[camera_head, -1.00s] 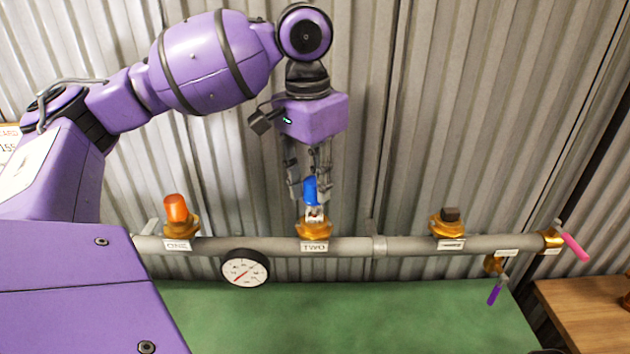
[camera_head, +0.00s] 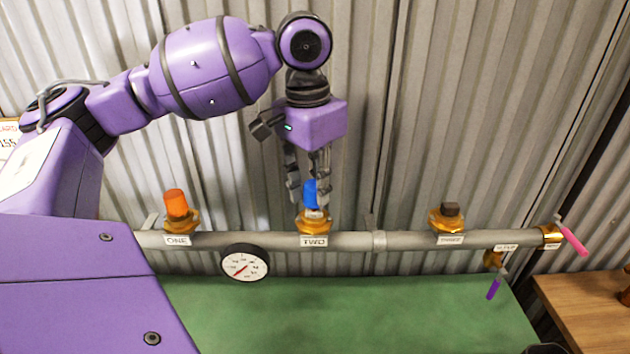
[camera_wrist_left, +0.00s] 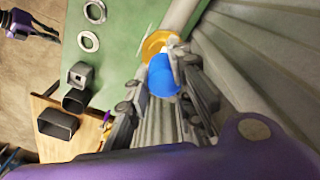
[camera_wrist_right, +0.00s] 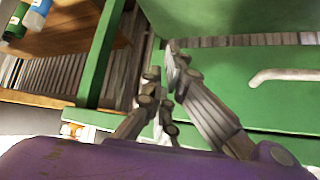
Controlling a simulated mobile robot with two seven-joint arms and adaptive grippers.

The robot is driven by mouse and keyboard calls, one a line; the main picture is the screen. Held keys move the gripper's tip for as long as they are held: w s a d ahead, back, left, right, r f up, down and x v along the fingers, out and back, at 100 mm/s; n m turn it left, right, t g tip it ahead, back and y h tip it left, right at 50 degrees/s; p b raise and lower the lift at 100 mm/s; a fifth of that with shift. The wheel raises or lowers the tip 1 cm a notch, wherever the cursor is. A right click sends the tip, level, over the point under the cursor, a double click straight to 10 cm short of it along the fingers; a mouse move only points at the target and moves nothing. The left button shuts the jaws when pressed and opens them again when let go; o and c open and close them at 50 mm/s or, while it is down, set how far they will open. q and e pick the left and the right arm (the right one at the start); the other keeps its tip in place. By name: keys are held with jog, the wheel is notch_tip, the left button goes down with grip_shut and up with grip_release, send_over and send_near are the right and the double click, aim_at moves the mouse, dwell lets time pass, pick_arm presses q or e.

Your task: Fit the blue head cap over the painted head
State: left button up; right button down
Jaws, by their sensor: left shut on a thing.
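The blue head cap (camera_head: 310,193) is upright at the middle outlet marked TWO, low over its brass collar (camera_head: 313,222). My left gripper (camera_head: 309,190) points down and is shut on the blue cap. The left wrist view shows the cap (camera_wrist_left: 163,75) between the fingers, with the brass collar (camera_wrist_left: 157,44) just beyond it. A small pale part shows under the cap's lower edge; the cap hides any head inside it, and I cannot tell how far it is seated. My right gripper (camera_wrist_right: 163,65) is away from the pipe, its fingers close together with nothing clear between them.
A grey pipe (camera_head: 400,239) runs along the corrugated wall. It carries an orange cap (camera_head: 176,203) at ONE, a dark square head (camera_head: 450,209) at THREE, a gauge (camera_head: 245,263), a purple lever (camera_head: 493,289) and a pink lever (camera_head: 572,241). The green bench (camera_head: 350,310) below is mostly clear.

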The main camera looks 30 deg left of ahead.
pick_arm(q)
jog(key=shift+f, duration=1)
jog(key=o, duration=0.8)
jog(key=shift+c, duration=0.2)
jog(key=shift+r, duration=0.1)
jog(key=r, duration=1.1)
jog(key=shift+s+a+r, duration=0.25)
jog(key=shift+s+r, duration=0.05)
jog(key=shift+r, duration=0.05)
